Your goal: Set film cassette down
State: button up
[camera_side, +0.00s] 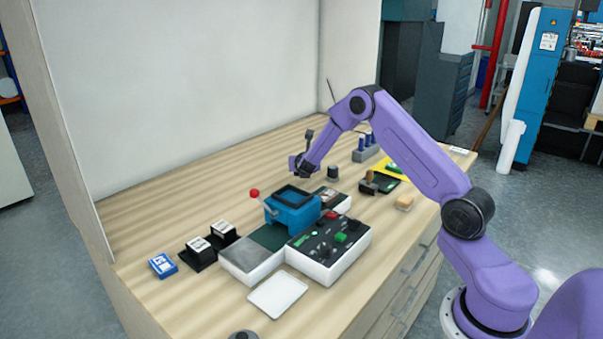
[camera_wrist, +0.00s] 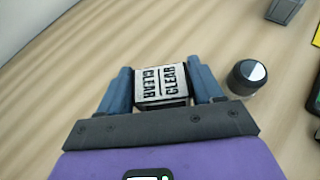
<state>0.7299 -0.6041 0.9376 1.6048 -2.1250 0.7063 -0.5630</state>
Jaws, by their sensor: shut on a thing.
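My gripper (camera_wrist: 166,84) is shut on a film cassette (camera_wrist: 165,92), whose white label reads CLEAR and sits between the two blue-grey fingers in the wrist view. In the side view my gripper (camera_side: 301,168) is over the back part of the wooden table, behind the blue machine. The held cassette is hard to make out there, and its height above the table cannot be told. Two black holders with white labels, one in front (camera_side: 200,252) and one behind (camera_side: 223,233), stand at the left of the table.
A black round jar (camera_wrist: 247,76) stands right of my gripper; it also shows in the side view (camera_side: 333,172). The blue machine (camera_side: 292,210) with a red-knobbed lever stands in front. A grey block with blue bottles (camera_side: 366,153) is further right. The table's back left is clear.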

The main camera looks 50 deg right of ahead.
jog(key=shift+w+f, duration=0.2)
jog(key=shift+f, duration=1.55)
jog(key=shift+f, duration=0.1)
jog(key=o, duration=1.1)
jog(key=v, duration=0.6)
jog(key=shift+s+a+r, duration=0.2)
jog(key=shift+s+a, duration=0.05)
jog(key=shift+o, duration=0.8)
jog(key=shift+s+a+r, duration=0.2)
jog(key=shift+s, duration=0.05)
